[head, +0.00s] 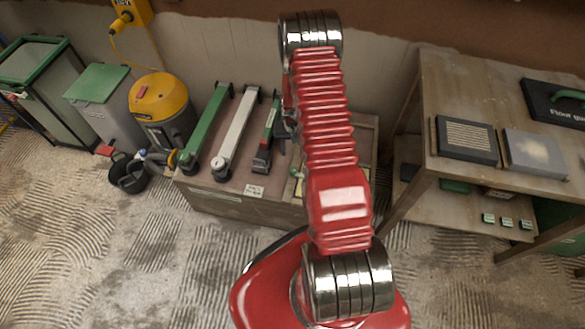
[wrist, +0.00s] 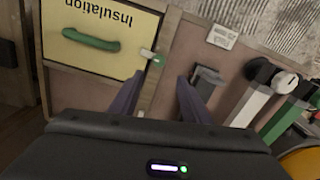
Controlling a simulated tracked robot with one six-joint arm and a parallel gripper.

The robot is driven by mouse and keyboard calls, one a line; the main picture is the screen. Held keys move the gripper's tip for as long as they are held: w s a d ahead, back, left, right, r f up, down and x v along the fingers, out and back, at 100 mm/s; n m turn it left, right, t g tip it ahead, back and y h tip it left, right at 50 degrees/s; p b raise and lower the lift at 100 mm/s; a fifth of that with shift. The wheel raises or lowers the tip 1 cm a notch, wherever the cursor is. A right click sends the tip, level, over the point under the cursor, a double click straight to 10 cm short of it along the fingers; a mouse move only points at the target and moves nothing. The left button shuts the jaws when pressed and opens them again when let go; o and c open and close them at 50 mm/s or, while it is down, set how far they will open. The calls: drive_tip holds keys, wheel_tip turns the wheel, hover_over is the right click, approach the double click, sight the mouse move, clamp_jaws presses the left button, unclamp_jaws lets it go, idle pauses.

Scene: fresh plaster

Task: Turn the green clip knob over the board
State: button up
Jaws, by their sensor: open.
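The green clip knob (wrist: 158,61) shows in the wrist view as a small green end on a pale bar, at the right edge of the yellow board marked "Insulation" (wrist: 75,58). The pale bar reaches over the board's edge. The board carries a green handle (wrist: 91,40) and lies within a wooden frame. My gripper (wrist: 160,76) is open and empty, its two dark fingers apart. In the picture, the knob appears just beyond the fingertips, between them; the distance in depth is unclear. In the head view my arm hides the gripper and most of the board.
Green, white and red long-handled tools lie on the low wooden bench (head: 222,199), right of the gripper in the wrist view. A yellow-topped vacuum (head: 160,100) and black bucket (head: 130,176) stand left. A wooden shelf table (head: 448,69) stands right. The front floor is clear.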

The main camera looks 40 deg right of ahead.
sight(293, 171)
drive_tip(key=shift+s, duration=0.1)
drive_tip(key=shift+f, duration=6.85)
drive_tip(key=c, duration=1)
